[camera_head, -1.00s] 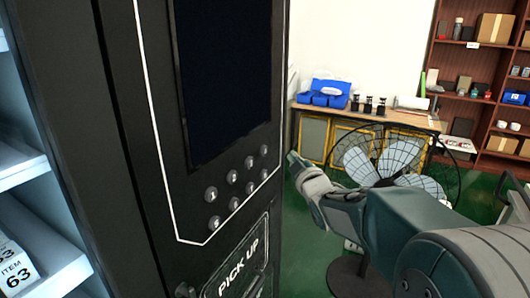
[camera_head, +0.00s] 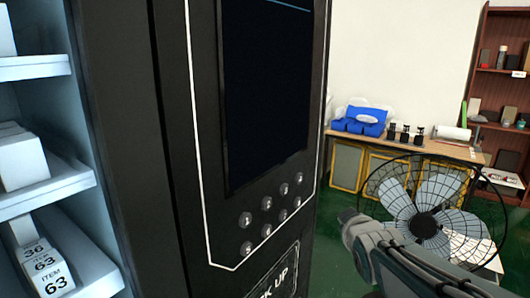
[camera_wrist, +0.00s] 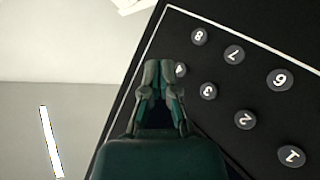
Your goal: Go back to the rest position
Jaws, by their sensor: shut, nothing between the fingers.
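My gripper (camera_head: 350,222) is in front of the vending machine's right side, below and to the right of the keypad in the head view. In the wrist view my gripper (camera_wrist: 159,72) is shut and empty, with its fingertips overlapping the button marked 4 in the picture. The vending machine (camera_head: 172,150) is black, with a dark screen (camera_head: 265,95) and round numbered buttons (camera_head: 266,203). The keypad also shows in the wrist view, with the button 3 (camera_wrist: 208,92) beside the fingers. Whether the fingers touch the panel cannot be told.
White shelves (camera_head: 60,185) with boxes stand at the left. A fan (camera_head: 427,225) stands at the right, behind my arm. A wooden table (camera_head: 440,148) with blue bins (camera_head: 360,122) is at the back wall, beside a brown shelf (camera_head: 487,75). Green floor shows between.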

